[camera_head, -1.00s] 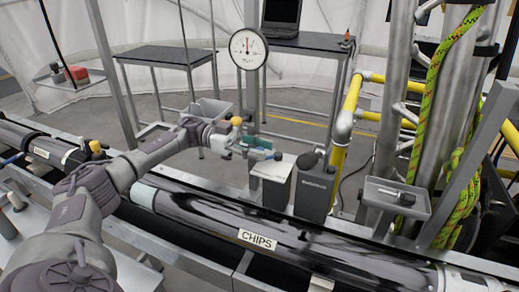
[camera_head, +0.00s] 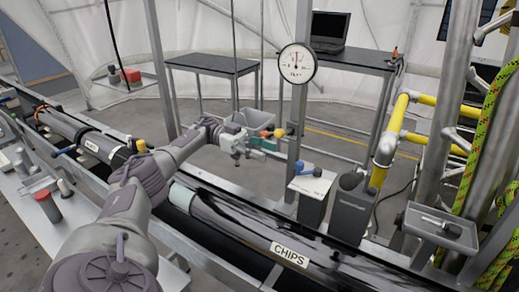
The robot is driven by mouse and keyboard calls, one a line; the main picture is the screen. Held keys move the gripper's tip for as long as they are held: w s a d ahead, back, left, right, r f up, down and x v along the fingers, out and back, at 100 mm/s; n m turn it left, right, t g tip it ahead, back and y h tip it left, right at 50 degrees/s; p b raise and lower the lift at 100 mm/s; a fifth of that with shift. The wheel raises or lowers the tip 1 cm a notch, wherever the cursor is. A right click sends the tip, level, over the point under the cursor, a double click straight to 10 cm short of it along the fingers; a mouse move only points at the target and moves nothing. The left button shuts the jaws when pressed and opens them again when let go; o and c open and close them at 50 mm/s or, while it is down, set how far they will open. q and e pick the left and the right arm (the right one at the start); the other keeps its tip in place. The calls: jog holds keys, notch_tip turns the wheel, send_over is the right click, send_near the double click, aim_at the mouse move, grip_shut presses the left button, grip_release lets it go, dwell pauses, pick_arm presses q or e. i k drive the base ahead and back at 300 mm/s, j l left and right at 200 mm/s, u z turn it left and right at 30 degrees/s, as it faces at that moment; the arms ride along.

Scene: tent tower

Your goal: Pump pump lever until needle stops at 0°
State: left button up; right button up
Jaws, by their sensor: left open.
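The round white gauge (camera_head: 297,63) stands on a grey post in the middle of the head view. Its thin needle points about straight up; the scale figures are too small to read. My left gripper (camera_head: 272,145) is open and appears empty, in front of and left of the gauge post. A blue handle (camera_head: 305,168) shows on the white-topped grey box (camera_head: 312,186), right of the gripper and apart from it in the picture. It may be the pump lever, but I cannot be sure. My right gripper is not in view.
A long dark pipe labelled CHIPS (camera_head: 230,220) runs across the front on a rail. Yellow pipes (camera_head: 395,135) and a metal tray (camera_head: 440,228) stand to the right. A dark table with a laptop (camera_head: 329,30) is behind. A grey bin (camera_head: 255,119) is behind the gripper.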

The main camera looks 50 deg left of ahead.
aim_at(349, 181)
jog(key=k, duration=1.5)
